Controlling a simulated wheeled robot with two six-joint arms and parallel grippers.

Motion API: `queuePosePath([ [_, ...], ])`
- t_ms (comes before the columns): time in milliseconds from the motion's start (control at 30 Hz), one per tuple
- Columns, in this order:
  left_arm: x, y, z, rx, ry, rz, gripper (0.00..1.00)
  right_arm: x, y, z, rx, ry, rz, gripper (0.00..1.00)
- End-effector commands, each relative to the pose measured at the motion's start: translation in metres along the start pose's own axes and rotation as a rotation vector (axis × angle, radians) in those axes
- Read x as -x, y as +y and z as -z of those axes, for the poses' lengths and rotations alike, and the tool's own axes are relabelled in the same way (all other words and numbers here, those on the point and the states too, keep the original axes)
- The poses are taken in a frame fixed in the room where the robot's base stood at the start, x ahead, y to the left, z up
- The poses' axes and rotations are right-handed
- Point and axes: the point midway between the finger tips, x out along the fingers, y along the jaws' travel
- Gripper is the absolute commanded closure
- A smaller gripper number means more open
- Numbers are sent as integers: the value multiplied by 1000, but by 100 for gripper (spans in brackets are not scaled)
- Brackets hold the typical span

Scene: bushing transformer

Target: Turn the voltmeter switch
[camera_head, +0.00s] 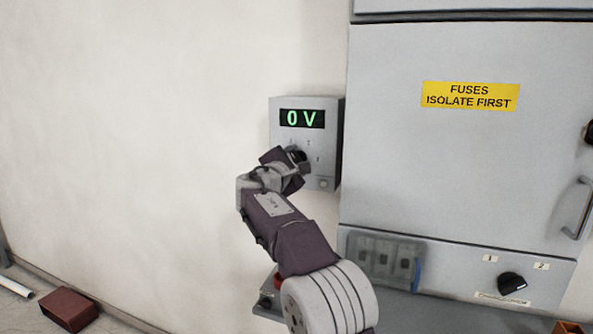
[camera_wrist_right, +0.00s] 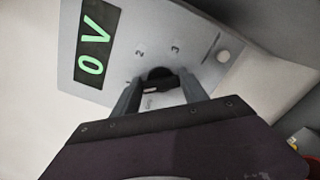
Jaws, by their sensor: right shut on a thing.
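The voltmeter (camera_head: 331,113) is a grey box on the wall, left of the large grey cabinet. Its green display reads "0 V", and it also fills the upper part of the right wrist view (camera_wrist_right: 193,20). Its black switch knob (camera_wrist_right: 158,74) sits below the display, among small position marks; "2" and "3" are readable. My right gripper (camera_head: 300,160) is at the voltmeter's front, and in the right wrist view its two fingers (camera_wrist_right: 160,92) are shut on the knob, one on each side. The knob's pointer direction is partly hidden by the fingers. My left gripper is not in view.
The grey cabinet (camera_head: 430,160) with a yellow "FUSES ISOLATE FIRST" label stands right of the voltmeter. Below its door are a black rotary knob (camera_head: 511,283) and a clear-covered block (camera_head: 383,260). The wall left of the voltmeter is bare.

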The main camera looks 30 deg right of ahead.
Motion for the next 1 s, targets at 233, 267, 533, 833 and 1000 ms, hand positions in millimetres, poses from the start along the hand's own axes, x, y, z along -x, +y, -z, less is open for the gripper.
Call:
queuePosePath([
  [233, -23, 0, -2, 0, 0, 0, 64, 0, -4, 2, -235, -1, 0, 90],
  [267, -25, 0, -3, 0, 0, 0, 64, 0, -5, 2, -262, -1, 0, 90],
  [533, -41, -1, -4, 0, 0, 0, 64, 0, -6, 2, -518, -2, 0, 90],
  [833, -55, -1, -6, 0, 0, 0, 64, 0, -6, 4, -804, -1, 0, 90],
  [1000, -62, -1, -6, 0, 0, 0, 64, 0, -7, 4, -964, -1, 1, 90],
])
